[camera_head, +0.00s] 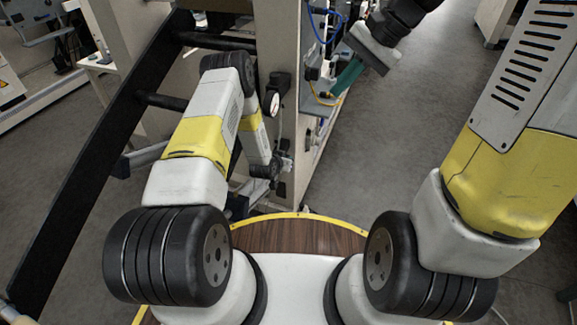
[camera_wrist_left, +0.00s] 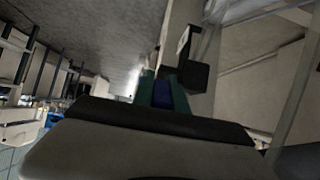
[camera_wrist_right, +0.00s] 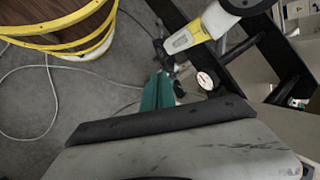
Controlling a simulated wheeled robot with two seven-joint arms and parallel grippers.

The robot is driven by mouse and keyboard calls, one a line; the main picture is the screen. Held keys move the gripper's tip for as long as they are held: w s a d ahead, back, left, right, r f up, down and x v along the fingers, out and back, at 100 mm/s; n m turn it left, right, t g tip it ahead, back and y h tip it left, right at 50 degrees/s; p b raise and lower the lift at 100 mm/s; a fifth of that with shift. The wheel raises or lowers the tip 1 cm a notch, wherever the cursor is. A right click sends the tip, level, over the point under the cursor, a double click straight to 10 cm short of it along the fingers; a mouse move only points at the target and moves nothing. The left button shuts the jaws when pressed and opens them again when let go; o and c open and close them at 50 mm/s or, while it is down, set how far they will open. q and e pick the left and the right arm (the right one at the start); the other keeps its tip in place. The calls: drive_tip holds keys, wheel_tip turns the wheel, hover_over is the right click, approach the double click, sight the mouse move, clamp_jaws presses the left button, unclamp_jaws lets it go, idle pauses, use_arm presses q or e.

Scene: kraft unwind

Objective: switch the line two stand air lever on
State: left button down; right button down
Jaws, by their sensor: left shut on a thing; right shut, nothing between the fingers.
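In the left wrist view, my left gripper (camera_wrist_left: 162,91) has its teal fingers shut on a dark blue piece (camera_wrist_left: 163,94). The piece may be the air lever's handle, but its label and full shape are hidden. In the head view, my left arm reaches down beside the cream stand (camera_head: 290,185), and its fingers cannot be made out there. My right gripper (camera_head: 346,77) is high at the stand's right side, its teal fingers shut and empty. It also shows in the right wrist view (camera_wrist_right: 157,93). I cannot tell whether the lever is on or off.
A round gauge (camera_head: 271,102) sits on the stand's near face. It also shows in the right wrist view (camera_wrist_right: 205,80). A long black rail (camera_head: 100,150) runs along the left. Blue and orange lines hang by the stand's right side. Grey floor (camera_head: 400,150) to the right is clear.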

drive_tip(key=w+a+f+m+g+y, duration=0.1)
drive_tip(key=w+f+m+y, duration=0.3)
drive_tip(key=f, duration=0.4)
drive_tip(key=w+a+f+m+y, duration=0.1)
drive_tip(key=w+f+m+y, duration=0.15)
drive_tip(key=w+f, duration=0.55)
drive_tip(key=w+a+f+m+g+y, duration=0.15)
drive_tip(key=w+f+m, duration=0.25)
drive_tip(key=f, duration=0.5)
drive_tip(key=s+a+f+m+t+y, duration=0.15)
drive_tip(key=f+m+t, duration=0.45)
drive_tip(key=f, duration=0.8)
drive_tip(key=s+f+m+t+y, duration=0.3)
drive_tip(key=f+m+t, duration=0.35)
drive_tip(key=f, duration=0.65)
drive_tip(key=w+a+r+m+g, duration=0.1)
drive_tip(key=w+a+r, duration=0.3)
drive_tip(key=w+a, duration=0.2)
drive_tip(key=shift+w+a+r+m+g, duration=0.35)
drive_tip(key=shift+w+a+m+g, duration=0.05)
drive_tip(key=shift+a, duration=0.55)
